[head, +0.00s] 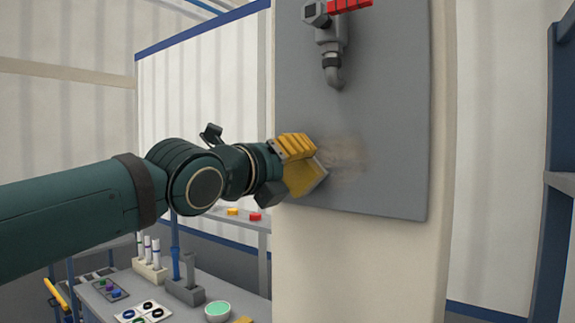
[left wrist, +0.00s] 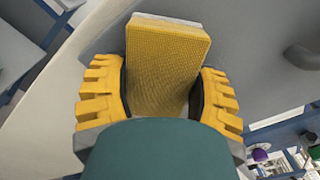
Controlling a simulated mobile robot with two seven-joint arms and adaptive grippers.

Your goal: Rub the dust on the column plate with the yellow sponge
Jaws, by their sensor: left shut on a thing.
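The grey column plate (head: 390,120) is fixed upright on the pale column. A brownish dust smudge (head: 345,157) shows on its lower left part. My left gripper (head: 298,165) is at the plate's lower left, just left of the smudge. It is shut on the yellow sponge (head: 308,178), which is tilted with its far edge beside the dust. I cannot tell whether it touches the plate. In the left wrist view the sponge (left wrist: 165,65) sits between both yellow fingers, with a pale layer at its far end. My right gripper is not in view.
A tap with a red handle (head: 345,6) and a grey spout (head: 333,72) sticks out from the plate above the smudge. Below left, a bench holds a green bowl (head: 217,311), a rack of tubes (head: 150,268) and small parts. A blue shelf frame (head: 563,160) stands at right.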

